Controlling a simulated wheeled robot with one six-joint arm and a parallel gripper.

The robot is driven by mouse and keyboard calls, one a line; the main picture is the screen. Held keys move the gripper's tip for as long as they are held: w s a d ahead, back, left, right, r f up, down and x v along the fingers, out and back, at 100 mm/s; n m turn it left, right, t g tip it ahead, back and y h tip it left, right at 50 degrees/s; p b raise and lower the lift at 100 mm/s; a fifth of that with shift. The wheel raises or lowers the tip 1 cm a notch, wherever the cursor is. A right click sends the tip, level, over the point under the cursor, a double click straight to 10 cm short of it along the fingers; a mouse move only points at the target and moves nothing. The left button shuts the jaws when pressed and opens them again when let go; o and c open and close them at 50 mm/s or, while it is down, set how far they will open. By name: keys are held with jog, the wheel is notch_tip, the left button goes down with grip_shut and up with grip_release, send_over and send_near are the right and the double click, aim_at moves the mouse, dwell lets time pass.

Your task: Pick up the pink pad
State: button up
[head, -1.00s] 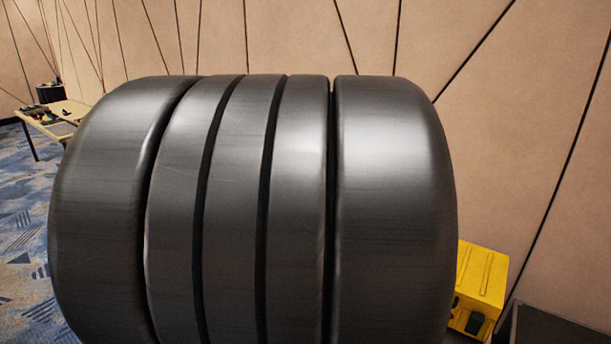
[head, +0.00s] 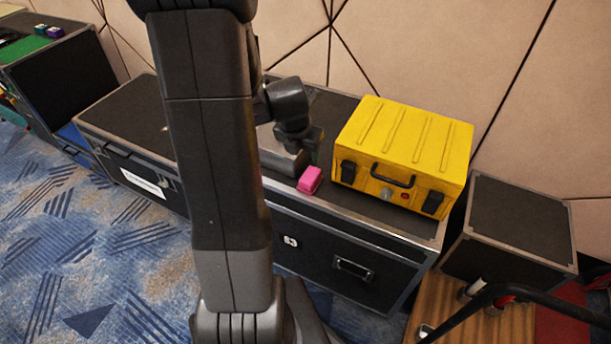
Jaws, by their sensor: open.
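The pink pad (head: 310,179) is a small block. It lies on top of a long black flight case (head: 118,112), near its front edge and just left of a yellow case. My gripper (head: 312,153) is small and dark in the head view, just behind and above the pad. It is open, and I see nothing between its fingers. The pad is apart from the fingers as far as I can tell. My own arm covers part of the case top to the left.
The yellow case (head: 405,150) with a handle stands close right of the pad. A grey item (head: 283,158) lies left of it. A smaller black case (head: 520,215) stands at the right. Another case with a green top (head: 35,55) is at the far left. Patterned carpet is open in front.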

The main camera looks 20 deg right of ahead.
aim_at(310, 175)
jog(key=b+x, duration=0.3)
jog(key=x, duration=1)
jog(key=shift+f+b, duration=0.3)
jog(key=shift+b, duration=0.1)
jog(key=shift+r, duration=0.1)
jog(key=shift+c, duration=0.4)
jog(key=c, duration=0.8)
jog(key=shift+o, duration=0.2)
notch_tip(310, 175, up, 10)
jog(key=p, duration=0.3)
jog(key=shift+p, duration=0.35)
